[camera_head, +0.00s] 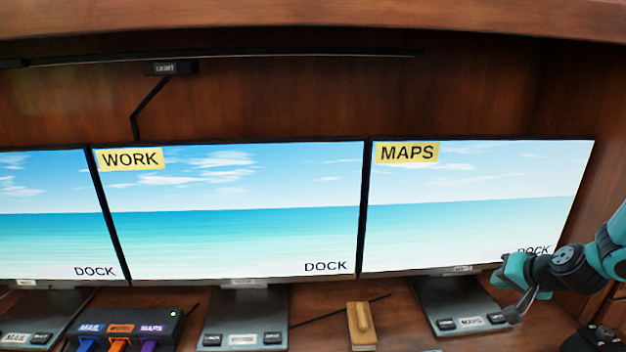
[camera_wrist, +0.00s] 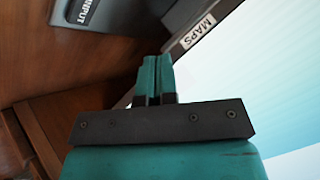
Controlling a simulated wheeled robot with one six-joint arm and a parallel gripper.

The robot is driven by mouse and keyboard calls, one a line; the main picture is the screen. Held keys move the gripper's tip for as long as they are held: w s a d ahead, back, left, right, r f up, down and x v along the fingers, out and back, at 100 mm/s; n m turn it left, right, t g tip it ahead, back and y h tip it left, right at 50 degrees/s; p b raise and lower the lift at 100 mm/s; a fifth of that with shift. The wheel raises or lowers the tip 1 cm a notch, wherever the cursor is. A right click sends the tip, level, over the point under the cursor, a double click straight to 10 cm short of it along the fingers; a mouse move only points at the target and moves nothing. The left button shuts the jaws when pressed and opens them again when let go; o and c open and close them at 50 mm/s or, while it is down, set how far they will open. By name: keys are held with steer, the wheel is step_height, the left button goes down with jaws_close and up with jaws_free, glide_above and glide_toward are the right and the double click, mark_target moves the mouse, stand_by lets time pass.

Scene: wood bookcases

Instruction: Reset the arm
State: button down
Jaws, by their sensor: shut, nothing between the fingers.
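My gripper (camera_head: 520,284) is teal and black and sits at the lower right in the head view, in front of the MAPS monitor (camera_head: 480,220). In the wrist view my gripper (camera_wrist: 155,72) has its two teal fingers together with nothing between them. Past the fingertips are the monitor's lower edge with its MAPS label (camera_wrist: 198,32) and part of the stand base with an INPUT button (camera_wrist: 85,10). I cannot tell whether the fingers touch the stand or the monitor.
The WORK monitor (camera_head: 235,215) stands in the middle, with another cut off at left. A dock with coloured plugs (camera_head: 125,328) and a wooden block (camera_head: 361,326) lie on the desk. A light bar (camera_head: 220,56) hangs above. The cabinet's right wall is close to my arm.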

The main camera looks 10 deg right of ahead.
steer(key=s+a+r+n+g+y, duration=0.1)
steer(key=a+r+n, duration=0.1)
steer(key=a+r, duration=0.35)
steer(key=s+a+r+n+g+y, duration=0.2)
steer(key=a+r+n, duration=0.1)
steer(key=a, duration=0.6)
steer(key=s+a+r+n+g+y, duration=0.15)
steer(key=a+r, duration=0.25)
steer(key=a, duration=0.4)
steer(key=s+a+r+n+g, duration=0.1)
steer(key=s+a+r+n, duration=0.1)
steer(key=s, duration=0.4)
steer(key=s+a+r+n+g+h, duration=0.1)
steer(key=s+a+r+n+g, duration=0.1)
steer(key=s+a, duration=0.3)
steer(key=s+a+r+n+g, duration=0.1)
steer(key=s+a+r+n, duration=0.2)
steer(key=s, duration=0.5)
steer(key=shift+s+a+r+n, duration=0.25)
steer(key=shift+a+n, duration=0.1)
steer(key=shift+a, duration=0.2)
